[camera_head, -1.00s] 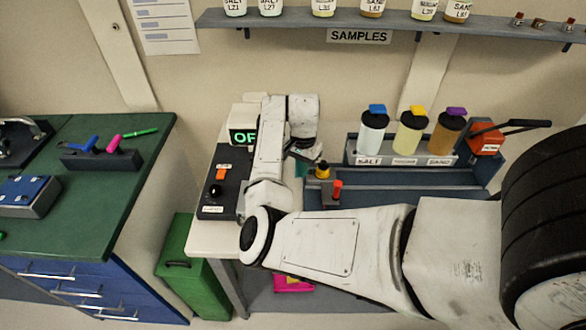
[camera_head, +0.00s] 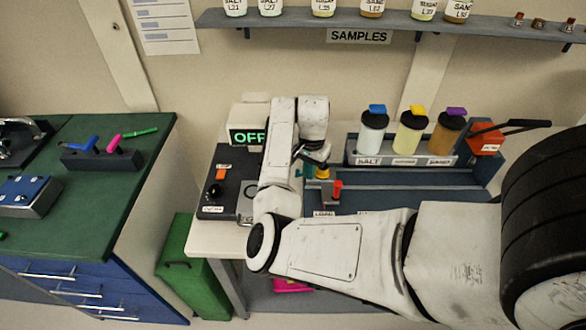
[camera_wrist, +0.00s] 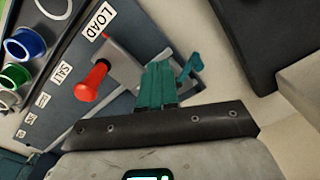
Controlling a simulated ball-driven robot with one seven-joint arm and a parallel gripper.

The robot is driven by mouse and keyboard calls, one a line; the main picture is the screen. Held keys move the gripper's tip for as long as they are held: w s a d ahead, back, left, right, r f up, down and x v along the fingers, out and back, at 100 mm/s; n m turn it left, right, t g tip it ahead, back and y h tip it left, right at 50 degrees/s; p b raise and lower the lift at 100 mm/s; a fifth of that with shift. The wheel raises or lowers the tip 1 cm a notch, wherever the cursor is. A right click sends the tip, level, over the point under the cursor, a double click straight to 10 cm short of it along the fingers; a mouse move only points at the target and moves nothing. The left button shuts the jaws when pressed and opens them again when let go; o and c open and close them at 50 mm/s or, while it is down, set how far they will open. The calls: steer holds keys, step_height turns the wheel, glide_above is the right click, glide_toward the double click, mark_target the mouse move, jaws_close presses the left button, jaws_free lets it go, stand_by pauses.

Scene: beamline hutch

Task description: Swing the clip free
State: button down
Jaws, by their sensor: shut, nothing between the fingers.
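A red knob (camera_head: 337,187) stands on a grey mount by the rack's front left; I take this to be the clip, though no part is marked so. In the wrist view the red knob (camera_wrist: 92,82) sits on a grey arm beside the LOAD label. My gripper (camera_wrist: 157,84) has teal fingers, shut together and empty, to the right of the knob and apart from it. A small teal hooked piece (camera_wrist: 190,68) shows just right of the fingers; I cannot tell what it belongs to. In the head view my arm partly hides the fingers.
A blue-grey rack (camera_head: 400,178) holds several capped jars at the back. A dark control box (camera_head: 222,192) and a display (camera_head: 247,136) reading OFF stand left of my arm. A yellow-and-dark item (camera_head: 322,172) stands close behind the knob. The samples shelf (camera_head: 480,25) hangs above.

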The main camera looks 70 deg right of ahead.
stand_by(0.3)
step_height(320, 180, up, 7)
steer(key=w, duration=0.1)
steer(key=shift+a, duration=0.2)
stand_by(0.7)
stand_by(0.5)
steer(key=s+a+f+n+t, duration=0.1)
steer(key=a+f+n+t, duration=0.2)
steer(key=a+n, duration=1)
steer(key=a+f+n+t, duration=0.2)
steer(key=a+n, duration=0.5)
steer(key=a, duration=1.1)
steer(key=s+f+m+g+b, duration=0.1)
steer(key=s+f+g+b, duration=0.3)
steer(key=s+f, duration=0.6)
steer(key=shift+s+d+f+b, duration=0.45)
steer(key=shift+f+b, duration=0.3)
steer(key=shift+f, duration=0.1)
